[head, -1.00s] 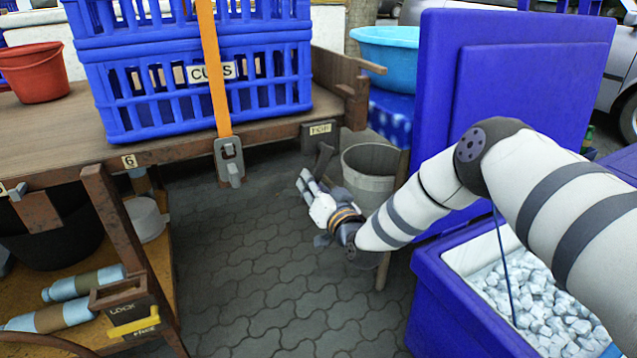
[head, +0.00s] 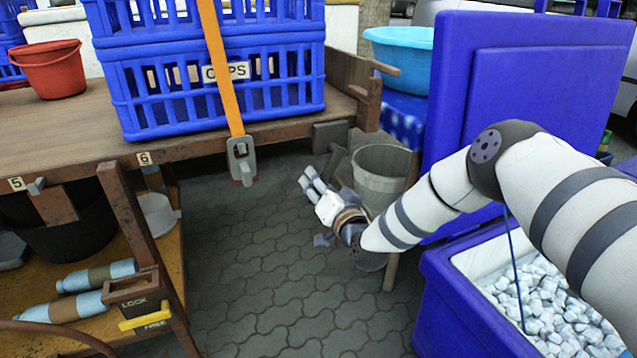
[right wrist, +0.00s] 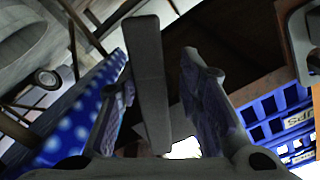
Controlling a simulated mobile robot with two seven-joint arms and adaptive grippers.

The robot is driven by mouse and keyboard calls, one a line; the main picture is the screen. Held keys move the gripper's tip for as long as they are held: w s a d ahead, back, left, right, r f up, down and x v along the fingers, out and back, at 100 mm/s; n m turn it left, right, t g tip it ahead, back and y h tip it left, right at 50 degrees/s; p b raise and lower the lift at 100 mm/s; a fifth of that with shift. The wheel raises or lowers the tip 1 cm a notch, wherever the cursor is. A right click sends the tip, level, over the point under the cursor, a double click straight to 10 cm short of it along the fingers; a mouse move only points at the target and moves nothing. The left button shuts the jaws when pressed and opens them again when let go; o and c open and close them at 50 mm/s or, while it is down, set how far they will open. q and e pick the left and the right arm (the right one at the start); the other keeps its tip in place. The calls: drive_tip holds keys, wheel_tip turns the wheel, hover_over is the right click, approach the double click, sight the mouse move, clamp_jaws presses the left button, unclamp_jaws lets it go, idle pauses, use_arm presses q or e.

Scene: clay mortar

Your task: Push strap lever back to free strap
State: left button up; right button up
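The orange strap (head: 221,70) runs down over the stacked blue crates to a grey metal buckle with a lever (head: 242,160), hanging at the table's front edge. Part of a grey fitting, probably this buckle, shows at the right of the right wrist view (right wrist: 300,45). My right gripper (head: 311,181) is right of and below the buckle, apart from it, near the grey bucket. In the right wrist view its fingers (right wrist: 160,105) are spread, with a dark bar (right wrist: 150,75) showing between them; contact cannot be told. My left gripper is out of view.
A dark angled bar (head: 335,160) is beside my right gripper, under the table corner. A grey bucket (head: 378,180) stands right of it. The blue cooler (head: 437,300) is at the right. A LOCK/FREE box (head: 137,289) is at lower left. Paving between is clear.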

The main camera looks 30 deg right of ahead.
drive_tip(key=s, duration=1.2)
drive_tip(key=shift+a, duration=0.3)
drive_tip(key=shift+c, duration=0.3)
drive_tip(key=shift+d+m+h, duration=0.25)
drive_tip(key=shift+m+h, duration=0.05)
drive_tip(key=shift+m, duration=0.1)
drive_tip(key=c, duration=0.5)
drive_tip(key=d+f+m+h, duration=0.1)
drive_tip(key=d+m, duration=0.1)
drive_tip(key=m, duration=0.2)
drive_tip(key=d+f+m+g+h, duration=0.1)
drive_tip(key=d+m+h, duration=0.1)
drive_tip(key=m, duration=0.3)
drive_tip(key=s+d+f+m+h, duration=0.1)
drive_tip(key=d+m, duration=0.1)
drive_tip(key=m, duration=0.2)
drive_tip(key=shift+d+m+g+h+p, duration=0.25)
drive_tip(key=shift+m+g+h+p, duration=0.05)
drive_tip(key=shift+m+h+p, duration=0.1)
clamp_jaws()
drive_tip(key=w+d+f+m+b, duration=0.1)
drive_tip(key=w+d+b, duration=0.25)
drive_tip(key=w, duration=0.55)
drive_tip(key=shift+w+a+r+p, duration=0.1)
drive_tip(key=shift+a+r+p, duration=0.1)
drive_tip(key=shift+a, duration=0.6)
drive_tip(key=shift+w+a+r+p, duration=0.1)
drive_tip(key=shift+a+r, duration=0.1)
drive_tip(key=shift+a, duration=0.6)
